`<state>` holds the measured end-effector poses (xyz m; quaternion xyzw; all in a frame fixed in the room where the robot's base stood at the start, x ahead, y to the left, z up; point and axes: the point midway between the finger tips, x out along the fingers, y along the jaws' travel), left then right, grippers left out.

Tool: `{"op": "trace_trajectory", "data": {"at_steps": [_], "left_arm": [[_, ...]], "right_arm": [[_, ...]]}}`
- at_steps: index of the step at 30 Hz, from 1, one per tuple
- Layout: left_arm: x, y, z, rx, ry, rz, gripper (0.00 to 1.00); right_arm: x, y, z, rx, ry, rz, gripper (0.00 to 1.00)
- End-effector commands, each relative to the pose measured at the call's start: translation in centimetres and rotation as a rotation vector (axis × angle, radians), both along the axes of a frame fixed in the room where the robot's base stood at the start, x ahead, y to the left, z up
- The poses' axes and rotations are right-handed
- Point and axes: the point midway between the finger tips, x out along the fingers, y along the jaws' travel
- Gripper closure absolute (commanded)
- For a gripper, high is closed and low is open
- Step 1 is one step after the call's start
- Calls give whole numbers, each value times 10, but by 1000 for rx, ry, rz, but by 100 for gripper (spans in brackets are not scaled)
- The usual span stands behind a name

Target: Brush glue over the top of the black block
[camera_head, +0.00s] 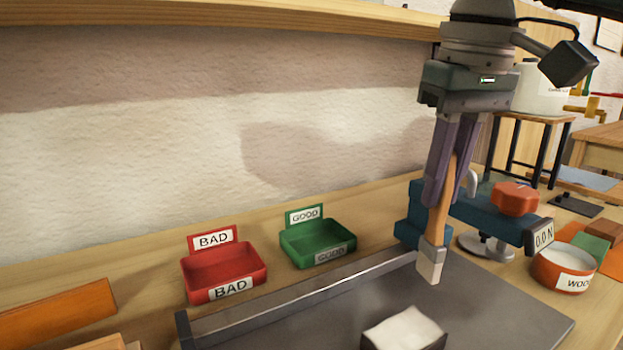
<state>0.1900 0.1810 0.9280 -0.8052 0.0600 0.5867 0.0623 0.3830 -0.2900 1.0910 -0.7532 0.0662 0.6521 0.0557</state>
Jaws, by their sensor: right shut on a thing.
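My right gripper (442,198) comes down from the top right, its purple fingers shut on the wooden handle of a brush (433,257). The brush points down, slightly tilted, with a grey ferrule and pale bristles at its lower end. The black block (404,331) lies on the dark grey plate at the bottom edge of the view, partly cut off. Its sides are dark and its top is covered in whitish material. The brush tip shows above and behind the block, apart from it. I cannot tell whether the tip touches the plate. My left gripper is not in view.
The dark plate (503,304) has a raised rail (300,295) along its back. A red BAD tray (222,275) and a green GOOD tray (318,243) stand behind it. A blue device (487,215) with a red knob and a round labelled bowl (563,271) stand at right.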

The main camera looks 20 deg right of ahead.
Motion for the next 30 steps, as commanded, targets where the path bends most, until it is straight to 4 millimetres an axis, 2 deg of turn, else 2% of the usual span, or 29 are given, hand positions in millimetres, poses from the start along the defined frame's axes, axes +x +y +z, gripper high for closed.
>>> {"op": "trace_trajectory", "data": {"at_steps": [8, 18, 30], "left_arm": [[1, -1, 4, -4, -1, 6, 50], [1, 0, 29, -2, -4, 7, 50], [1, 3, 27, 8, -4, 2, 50]], "right_arm": [[0, 0, 4, 1, -1, 1, 100], [1, 0, 33, 1, -3, 0, 100], [0, 0, 31, 2, -2, 0, 100]]}}
